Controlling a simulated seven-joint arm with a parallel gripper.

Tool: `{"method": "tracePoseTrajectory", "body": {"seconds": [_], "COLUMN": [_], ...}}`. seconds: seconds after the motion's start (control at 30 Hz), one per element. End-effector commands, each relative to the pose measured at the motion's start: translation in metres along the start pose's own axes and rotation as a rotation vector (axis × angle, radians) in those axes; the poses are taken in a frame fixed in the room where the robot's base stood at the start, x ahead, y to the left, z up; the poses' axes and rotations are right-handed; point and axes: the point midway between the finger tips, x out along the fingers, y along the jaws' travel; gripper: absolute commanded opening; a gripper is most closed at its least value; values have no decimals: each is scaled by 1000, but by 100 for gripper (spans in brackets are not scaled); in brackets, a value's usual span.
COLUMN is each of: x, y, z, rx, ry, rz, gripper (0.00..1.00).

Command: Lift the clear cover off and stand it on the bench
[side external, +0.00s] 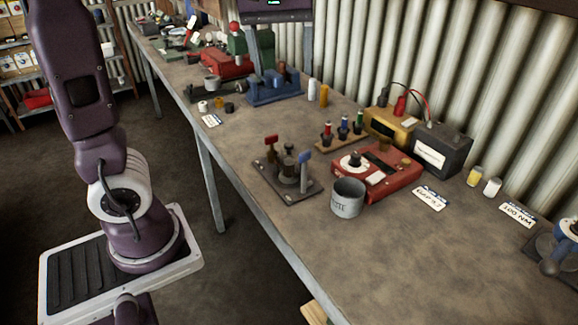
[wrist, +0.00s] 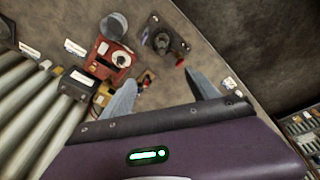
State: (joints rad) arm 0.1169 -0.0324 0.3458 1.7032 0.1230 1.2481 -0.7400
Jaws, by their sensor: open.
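I cannot make out a clear cover in either view. A dark plate fixture (side external: 287,183) with a red-topped and a blue-topped lever stands on the bench (side external: 400,265); the fixture also shows in the wrist view (wrist: 163,40). A red box with a dial (side external: 378,180) stands to its right, and shows in the wrist view (wrist: 108,58). My gripper (side external: 282,70) is at the top of the side view, pointing down with its fingers spread. In the wrist view my gripper (wrist: 160,82) is open, with nothing visible between the fingers.
A grey cup (side external: 347,198) stands in front of the red box. A blue vise-like tool (side external: 273,90) stands further back.

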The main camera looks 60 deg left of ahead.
Motion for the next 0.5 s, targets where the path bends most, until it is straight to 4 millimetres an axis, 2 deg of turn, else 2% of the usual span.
{"method": "tracePoseTrajectory", "body": {"seconds": [0.1,0.2,0.27,0.5], "x": [18,35,55,150], "y": [9,12,9,2], "z": [-26,-42,-34,-10], "rx": [-131,-227,-222,-219], "ry": [19,42,36,35], "rz": [-80,-135,-132,-134], "gripper": [69,69,69,69]}}
